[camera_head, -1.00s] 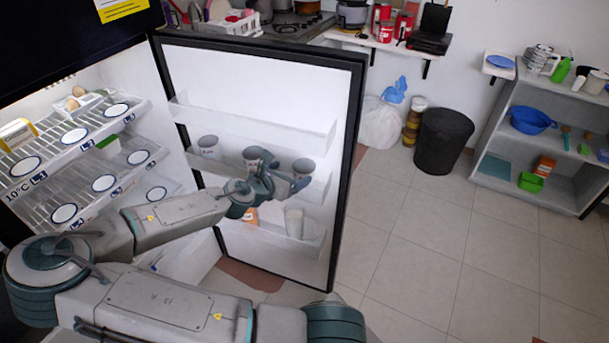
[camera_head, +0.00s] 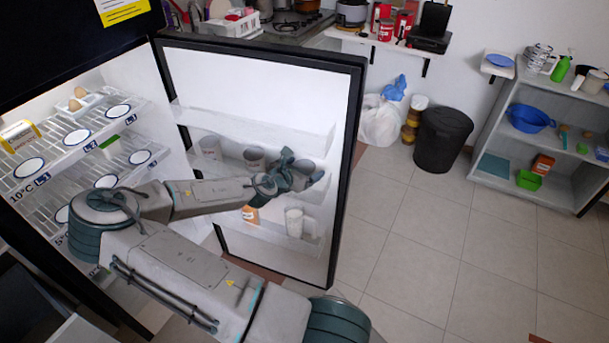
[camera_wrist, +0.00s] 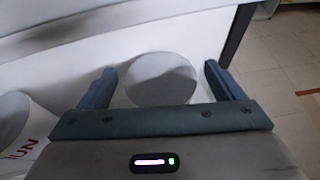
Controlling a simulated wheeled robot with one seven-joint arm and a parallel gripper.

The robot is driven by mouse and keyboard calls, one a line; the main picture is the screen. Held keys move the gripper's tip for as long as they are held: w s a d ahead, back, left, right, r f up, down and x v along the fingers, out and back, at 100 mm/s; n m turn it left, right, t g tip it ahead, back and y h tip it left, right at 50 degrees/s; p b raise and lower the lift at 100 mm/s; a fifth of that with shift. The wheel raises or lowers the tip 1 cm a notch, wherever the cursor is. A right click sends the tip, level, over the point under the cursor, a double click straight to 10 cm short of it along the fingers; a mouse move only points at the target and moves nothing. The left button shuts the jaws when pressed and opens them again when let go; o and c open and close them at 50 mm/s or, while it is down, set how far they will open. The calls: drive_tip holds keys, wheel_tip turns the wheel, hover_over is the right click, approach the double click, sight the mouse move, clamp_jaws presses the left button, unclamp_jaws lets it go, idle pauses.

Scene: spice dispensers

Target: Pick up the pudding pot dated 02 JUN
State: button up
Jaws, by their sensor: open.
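Three light pots stand in a row in the fridge door's middle shelf in the head view: a left pot (camera_head: 209,147), a middle pot (camera_head: 254,157) and a right pot (camera_head: 304,166). My gripper (camera_head: 305,178) is at the right pot and partly hides it. In the wrist view my gripper (camera_wrist: 161,80) is open, with one finger on each side of a round pale pot top (camera_wrist: 160,70). No date shows on that pot. At the left edge, another pot (camera_wrist: 14,120) shows red lettering like an upside-down JUN; its day number is not readable.
The open fridge door (camera_head: 250,75) has a rail along its shelf and a dark edge just right of my gripper. A white cup (camera_head: 294,222) and an orange-labelled item (camera_head: 250,214) stand on the shelf below.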

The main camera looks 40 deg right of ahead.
drive_tip(key=c, duration=1.2)
drive_tip(key=shift+r, duration=0.15)
drive_tip(key=shift+r+b, duration=0.3)
drive_tip(key=shift+r, duration=0.2)
drive_tip(key=shift+s+a+h+b, duration=0.1)
drive_tip(key=shift+s+h+b, duration=0.05)
drive_tip(key=shift+h+b, duration=0.2)
drive_tip(key=shift+a+f+h+b, duration=0.1)
drive_tip(key=shift+a+h+b, duration=0.2)
drive_tip(key=shift+b, duration=0.15)
drive_tip(key=shift+s+a+t+h+b, duration=0.15)
drive_tip(key=shift+a+t+h+b, duration=0.25)
drive_tip(key=shift+h+b, duration=0.45)
